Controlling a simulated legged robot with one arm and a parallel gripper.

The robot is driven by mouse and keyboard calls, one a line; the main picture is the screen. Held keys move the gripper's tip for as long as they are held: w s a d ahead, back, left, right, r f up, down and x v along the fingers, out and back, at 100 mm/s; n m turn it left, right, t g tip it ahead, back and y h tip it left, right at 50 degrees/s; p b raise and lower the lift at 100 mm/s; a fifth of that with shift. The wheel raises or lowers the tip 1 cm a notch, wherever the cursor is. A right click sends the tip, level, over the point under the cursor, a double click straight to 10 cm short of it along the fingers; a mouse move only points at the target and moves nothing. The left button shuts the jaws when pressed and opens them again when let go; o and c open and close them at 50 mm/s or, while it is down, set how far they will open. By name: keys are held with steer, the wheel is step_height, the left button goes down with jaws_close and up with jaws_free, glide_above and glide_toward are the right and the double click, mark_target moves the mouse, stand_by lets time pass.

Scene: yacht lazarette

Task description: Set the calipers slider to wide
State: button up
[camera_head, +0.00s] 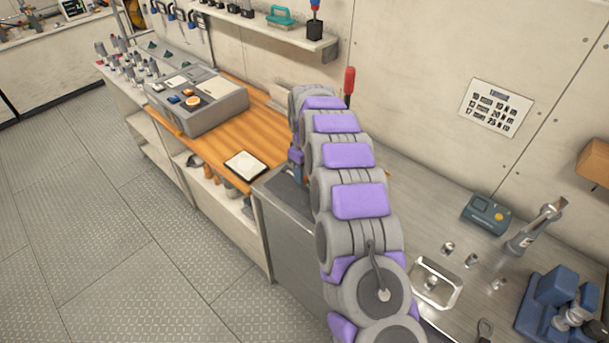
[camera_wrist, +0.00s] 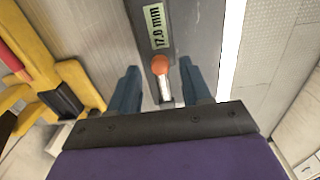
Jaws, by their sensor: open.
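In the wrist view, a long dark grey bar, which looks like the calipers (camera_wrist: 185,25), carries a pale label (camera_wrist: 155,27) reading 17.0 mm. An orange-red knob, apparently the slider (camera_wrist: 159,64), stands below the label at a pale slot. My gripper (camera_wrist: 163,80) is open, with one blue finger left of the knob and the other right of it. I cannot tell whether either finger touches it. In the head view my arm hides the gripper, and I cannot make out the calipers.
In the wrist view, yellow parts (camera_wrist: 75,80) lie close to the left finger. In the head view, a grey case (camera_head: 205,115) and a white-topped tray (camera_head: 246,165) sit on the wooden counter. A red-handled tool (camera_head: 349,80) stands behind my arm. A metal tray (camera_head: 455,283) is at right.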

steer(key=shift+d+f, duration=0.1)
steer(key=shift+f, duration=0.45)
jaws_close()
stand_by(0.4)
